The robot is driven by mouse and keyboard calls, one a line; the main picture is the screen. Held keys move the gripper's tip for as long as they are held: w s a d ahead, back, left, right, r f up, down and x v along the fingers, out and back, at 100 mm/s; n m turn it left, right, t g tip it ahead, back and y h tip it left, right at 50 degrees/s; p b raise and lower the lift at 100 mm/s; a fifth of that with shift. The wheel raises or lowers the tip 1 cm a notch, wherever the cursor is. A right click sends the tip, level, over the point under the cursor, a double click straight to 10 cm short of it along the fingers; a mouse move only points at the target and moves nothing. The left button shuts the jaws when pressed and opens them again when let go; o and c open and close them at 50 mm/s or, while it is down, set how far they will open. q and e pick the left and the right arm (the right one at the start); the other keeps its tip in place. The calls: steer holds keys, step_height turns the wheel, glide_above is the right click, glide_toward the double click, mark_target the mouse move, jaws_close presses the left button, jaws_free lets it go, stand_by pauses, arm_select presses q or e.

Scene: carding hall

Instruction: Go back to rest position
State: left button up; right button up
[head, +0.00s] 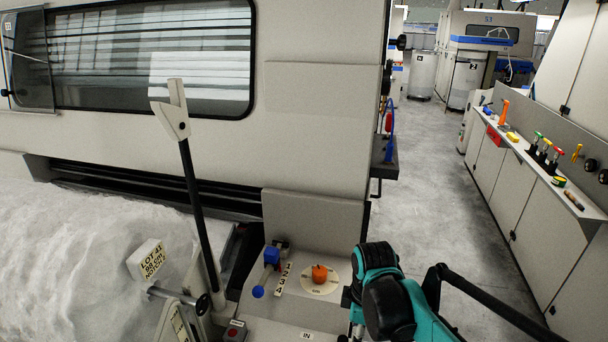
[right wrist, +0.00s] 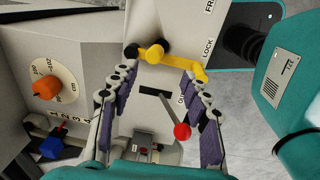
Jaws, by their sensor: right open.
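My right arm, teal and black, comes in at the bottom of the head view. My right gripper (right wrist: 160,76) shows in the right wrist view with its two purple-padded fingers spread apart and nothing held between them. A yellow handle (right wrist: 153,53) lies just beyond the fingertips, by a LOCK label; I cannot tell whether a finger touches it. A lever with a red ball knob (right wrist: 182,131) shows between the fingers, nearer the right one. My left gripper is in neither view.
An orange dial knob (head: 319,272) and a blue lever (head: 271,256) sit on the machine's panel left of my right arm. White fibre (head: 80,255) fills the left. A cabinet with tools (head: 520,180) stands at the right. The grey aisle floor (head: 425,180) between is clear.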

steer(key=s+d+r+m+t, duration=0.1)
steer(key=s+d+m+t, duration=0.3)
steer(key=s+m, duration=0.5)
steer(key=m+t, duration=0.2)
steer(key=m, duration=0.3)
steer(key=shift+s+m, duration=0.2)
steer(key=shift+m, duration=0.1)
